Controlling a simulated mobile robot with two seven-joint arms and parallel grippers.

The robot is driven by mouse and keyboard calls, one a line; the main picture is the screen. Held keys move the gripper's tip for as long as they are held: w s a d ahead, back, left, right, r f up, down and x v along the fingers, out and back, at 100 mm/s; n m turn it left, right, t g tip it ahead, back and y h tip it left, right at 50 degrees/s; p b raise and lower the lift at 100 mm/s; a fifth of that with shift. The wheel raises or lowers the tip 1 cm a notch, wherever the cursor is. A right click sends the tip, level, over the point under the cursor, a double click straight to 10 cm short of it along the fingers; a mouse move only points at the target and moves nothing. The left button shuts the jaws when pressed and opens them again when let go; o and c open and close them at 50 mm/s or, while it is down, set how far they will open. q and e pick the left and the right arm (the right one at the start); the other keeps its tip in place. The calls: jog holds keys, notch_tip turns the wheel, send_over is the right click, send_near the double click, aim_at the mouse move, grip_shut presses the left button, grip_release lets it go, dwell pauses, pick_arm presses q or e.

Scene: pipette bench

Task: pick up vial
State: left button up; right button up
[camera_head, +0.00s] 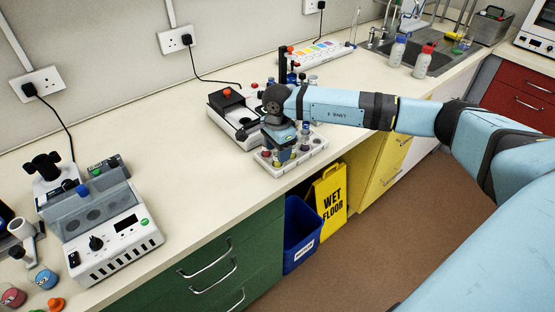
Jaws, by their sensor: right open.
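A pale grey rack (318,143) with several small vials stands at the front edge of the bench. My right gripper (284,153) points down over the rack, among the vials. It is open, and its jaws are small and partly hidden, so I cannot tell which vial lies between them. My left gripper is out of view.
A white device with a red knob (227,93) stands just left of the gripper. A heater block (110,225) is at the lower left. Bottles (422,62) stand near the sink (400,45). The counter between heater and rack is clear.

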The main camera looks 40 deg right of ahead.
notch_tip(320, 180, down, 2)
jog(key=shift+f, duration=0.1)
jog(key=c, duration=1)
